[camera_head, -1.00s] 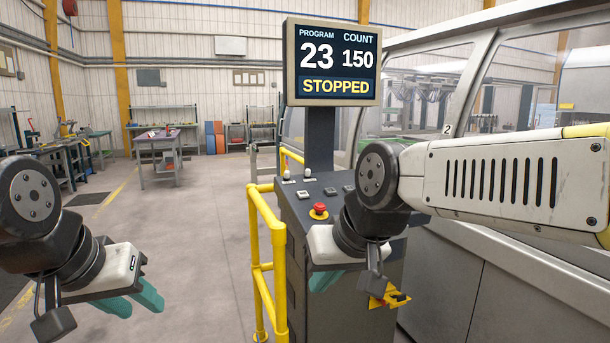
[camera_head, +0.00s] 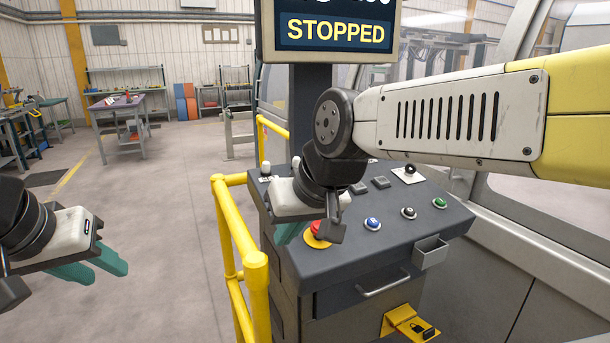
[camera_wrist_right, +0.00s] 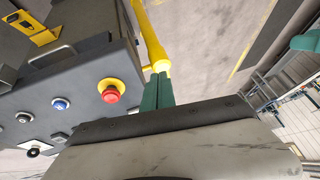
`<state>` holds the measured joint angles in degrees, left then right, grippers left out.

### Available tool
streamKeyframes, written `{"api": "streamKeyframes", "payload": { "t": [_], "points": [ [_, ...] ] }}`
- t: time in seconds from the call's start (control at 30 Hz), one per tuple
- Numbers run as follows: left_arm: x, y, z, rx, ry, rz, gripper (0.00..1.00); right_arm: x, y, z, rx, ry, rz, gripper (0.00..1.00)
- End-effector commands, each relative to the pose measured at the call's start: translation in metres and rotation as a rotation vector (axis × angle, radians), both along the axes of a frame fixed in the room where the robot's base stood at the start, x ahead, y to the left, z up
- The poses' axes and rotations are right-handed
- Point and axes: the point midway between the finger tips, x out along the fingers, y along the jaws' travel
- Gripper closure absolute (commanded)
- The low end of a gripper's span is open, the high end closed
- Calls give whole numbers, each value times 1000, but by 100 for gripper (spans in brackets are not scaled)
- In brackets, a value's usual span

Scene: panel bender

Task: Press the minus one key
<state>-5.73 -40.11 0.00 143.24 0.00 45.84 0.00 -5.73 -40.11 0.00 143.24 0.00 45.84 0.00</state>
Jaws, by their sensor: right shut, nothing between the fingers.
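The control console (camera_head: 390,240) stands in front of me. Two grey square keys show on its top, one (camera_head: 357,188) beside my right wrist and one (camera_head: 380,181) to its right; their markings are too small to read, so I cannot tell which is minus one. My right gripper (camera_head: 290,232) is shut and empty, over the console's left side near the red mushroom button (camera_head: 318,229). Its teal fingers (camera_wrist_right: 157,92) lie together in the right wrist view. My wrist hides part of the key area. My left gripper (camera_head: 97,268) is open and empty, left of the console.
The display (camera_head: 335,32) reads STOPPED; its top is cut off. Blue (camera_head: 372,224), black (camera_head: 408,213) and green (camera_head: 440,203) buttons sit on the console's right. A yellow railing (camera_head: 240,240) stands at its left. A padlocked yellow latch (camera_head: 408,322) is on the front.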

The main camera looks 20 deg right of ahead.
Motion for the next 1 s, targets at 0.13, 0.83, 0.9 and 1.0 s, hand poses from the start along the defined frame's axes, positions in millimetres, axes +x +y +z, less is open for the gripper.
{"api": "streamKeyframes", "payload": {
  "t": [0.13, 0.83, 0.9, 1.0],
  "points": [
    [0, 0, 0, 0, 0, 0, 64, 0, 0, 0, 0, 0, 0, 100],
    [0, 0, 0, 0, 0, 0, 64, 153, -120, 87, -119, 186, -10, 100],
    [0, 0, 0, 0, 0, 0, 64, 175, -147, 91, -138, 222, -9, 100],
    [0, 0, 0, 0, 0, 0, 64, 199, -179, 93, -161, 265, -4, 100]
  ]
}}
